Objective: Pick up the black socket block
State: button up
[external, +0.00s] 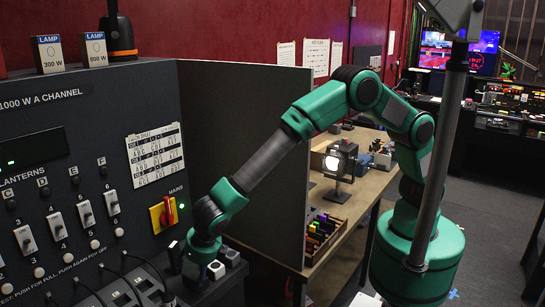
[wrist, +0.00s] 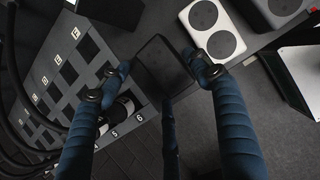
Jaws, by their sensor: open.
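The black socket block (wrist: 160,62) lies between the tips of my gripper (wrist: 161,76) in the wrist view. Its dark top face shows, and part of its lower side is behind a finger. The blue fingers stand apart on either side of it, with a middle finger below. My gripper is open, and I cannot tell whether any finger touches the block. In the external view my gripper (external: 195,270) points down at the counter beside the lantern panel, and its fingers are mostly hidden.
A white socket block (wrist: 212,30) with two round sockets sits just right of the black one. A plug panel (wrist: 72,75) with cables lies to the left. A grey partition (external: 245,150) stands beside my arm.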

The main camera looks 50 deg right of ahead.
aim_at(193, 277)
jog(key=shift+x, duration=1.2)
jog(key=shift+c, duration=0.5)
jog(key=c, duration=0.9)
jog(key=shift+r, duration=0.1)
jog(key=shift+c, duration=0.3)
notch_tip(193, 277, up, 10)
jog(key=p, duration=0.1)
